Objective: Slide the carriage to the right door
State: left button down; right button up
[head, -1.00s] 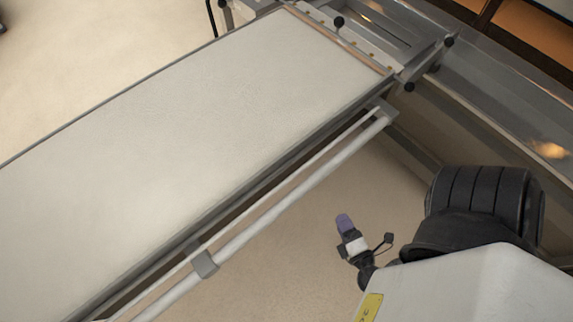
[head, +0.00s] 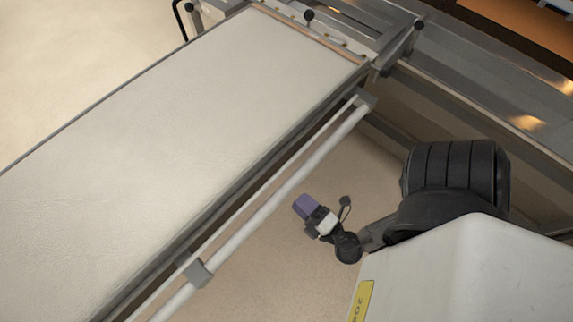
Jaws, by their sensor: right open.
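The carriage (head: 150,130) is a long, pale, flat bed in a grey metal frame, running from the lower left up to the oven front in the head view. A light round push bar (head: 255,222) runs along its near side, held by grey brackets. My right gripper (head: 304,206), with purple fingertips, is open and empty just right of the bar, apart from it in the picture. An orange-lit oven door opening (head: 530,30) shows at the top right; I cannot tell which door it is. My left gripper is out of view.
A metal ledge (head: 480,90) runs along the oven front. Black knobs (head: 309,15) stand at the carriage's far end. Bare beige floor (head: 270,280) lies between the bar and my right arm.

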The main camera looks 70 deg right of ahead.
aim_at(287, 190)
jog(key=shift+b+x, duration=0.45)
jog(key=shift+x, duration=2.55)
jog(key=shift+r, duration=0.1)
jog(key=shift+c, duration=0.3)
jog(key=shift+s, duration=0.1)
grip_shut()
